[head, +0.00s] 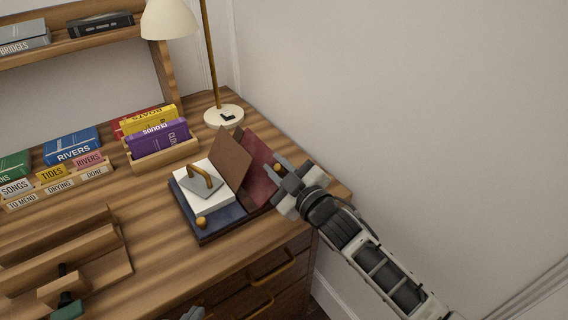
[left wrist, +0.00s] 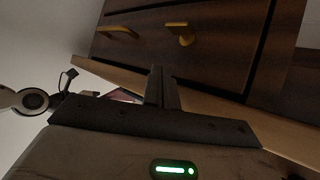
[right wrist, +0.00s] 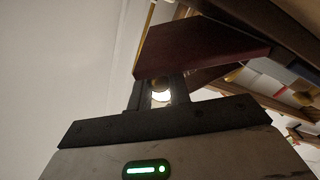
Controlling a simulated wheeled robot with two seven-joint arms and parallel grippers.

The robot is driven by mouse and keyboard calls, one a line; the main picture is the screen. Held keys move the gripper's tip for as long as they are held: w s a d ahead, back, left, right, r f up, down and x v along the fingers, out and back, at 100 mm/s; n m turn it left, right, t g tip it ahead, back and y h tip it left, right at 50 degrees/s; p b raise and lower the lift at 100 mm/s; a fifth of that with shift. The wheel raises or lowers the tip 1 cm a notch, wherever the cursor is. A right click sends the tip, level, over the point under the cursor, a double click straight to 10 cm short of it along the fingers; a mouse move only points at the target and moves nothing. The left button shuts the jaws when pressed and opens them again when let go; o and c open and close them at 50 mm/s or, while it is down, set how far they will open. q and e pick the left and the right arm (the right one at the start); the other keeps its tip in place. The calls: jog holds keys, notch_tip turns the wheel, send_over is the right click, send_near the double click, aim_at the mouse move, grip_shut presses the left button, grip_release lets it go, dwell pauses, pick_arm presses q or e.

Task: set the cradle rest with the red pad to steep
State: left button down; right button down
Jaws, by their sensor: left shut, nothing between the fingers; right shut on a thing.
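The cradle's dark red pad rest (head: 262,170) stands tilted up on the desk's right side in the head view. Its red face also shows in the right wrist view (right wrist: 200,45). My right gripper (head: 282,178) is at its right edge, shut on its brass knob (right wrist: 160,86). A brown board (head: 231,156) leans up beside the red pad; I cannot tell whether they touch. The dark blue pad rest (head: 218,222) lies low at the left, with a brass knob (head: 201,222). My left gripper (left wrist: 162,88) is shut and empty near the drawer fronts.
A lamp (head: 223,115), a book holder (head: 163,156) and a wooden stand (head: 75,255) are on the desk. The wall is close at right.

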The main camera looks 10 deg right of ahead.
jog(key=shift+s+a+r+n, duration=0.1)
jog(key=shift+a+r+n, duration=0.1)
jog(key=shift+n, duration=0.1)
pick_arm(q)
jog(key=shift+s, duration=0.15)
pick_arm(e)
jog(key=c, duration=1.4)
grip_release()
jog(key=shift+o, duration=0.2)
jog(key=shift+s, duration=0.1)
jog(key=v, duration=1.6)
